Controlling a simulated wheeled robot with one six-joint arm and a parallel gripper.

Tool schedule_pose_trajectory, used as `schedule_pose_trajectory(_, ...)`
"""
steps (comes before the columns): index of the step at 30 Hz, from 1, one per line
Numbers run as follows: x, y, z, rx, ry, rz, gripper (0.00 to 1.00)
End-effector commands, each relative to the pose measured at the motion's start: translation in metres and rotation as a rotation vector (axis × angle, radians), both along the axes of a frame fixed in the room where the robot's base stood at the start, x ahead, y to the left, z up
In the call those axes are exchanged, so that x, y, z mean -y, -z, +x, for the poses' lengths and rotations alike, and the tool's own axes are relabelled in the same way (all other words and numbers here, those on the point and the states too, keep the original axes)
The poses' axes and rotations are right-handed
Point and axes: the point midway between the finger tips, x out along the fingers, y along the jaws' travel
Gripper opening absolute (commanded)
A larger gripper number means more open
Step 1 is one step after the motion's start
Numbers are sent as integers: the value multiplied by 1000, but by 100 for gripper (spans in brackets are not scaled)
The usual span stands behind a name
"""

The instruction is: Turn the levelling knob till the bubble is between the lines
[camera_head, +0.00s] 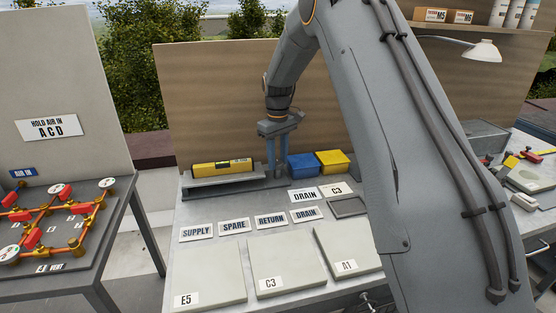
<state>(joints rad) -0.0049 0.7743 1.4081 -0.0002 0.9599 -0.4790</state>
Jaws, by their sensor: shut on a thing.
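A yellow spirit level (222,168) lies along a grey stand (222,188) at the back left of the bench. Its vial is a small dark spot from here, and I cannot make out the bubble or the lines. My gripper (277,170) points down at the right end of the stand, its two fingers closed on what appears to be the levelling knob. The knob itself is hidden between and behind the fingers.
Blue (303,165) and yellow (333,162) bins stand just right of my gripper. Labelled plates such as SUPPLY (197,233) and pale panels (282,264) lie in front. A brown backboard (215,105) rises behind. My arm hides part of the bench's right side.

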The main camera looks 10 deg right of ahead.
Motion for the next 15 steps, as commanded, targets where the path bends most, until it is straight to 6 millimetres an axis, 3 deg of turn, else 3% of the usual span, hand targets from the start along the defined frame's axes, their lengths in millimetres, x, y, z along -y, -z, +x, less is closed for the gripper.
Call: schedule_pose_trajectory(15, 0, -1, 1, 4, -92, 1, 10)
